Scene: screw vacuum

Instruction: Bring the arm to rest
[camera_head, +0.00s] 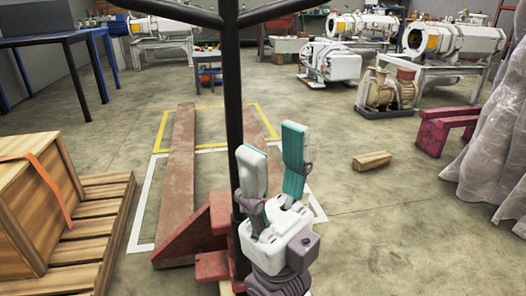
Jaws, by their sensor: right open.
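My right gripper (272,170) points up in the lower middle of the head view. Its two white and teal fingers stand apart and nothing is between them. It is in front of a dark upright post (232,110) and a red pallet jack (205,240), close to both in the picture. I cannot tell whether it touches the post. My left gripper is not in this view.
A wooden crate (25,215) on a pallet (105,190) stands at left. A wood block (372,160) lies on the floor at right, near a dark red stand (437,130) and plastic sheeting (490,150). Pumps (385,92) stand behind.

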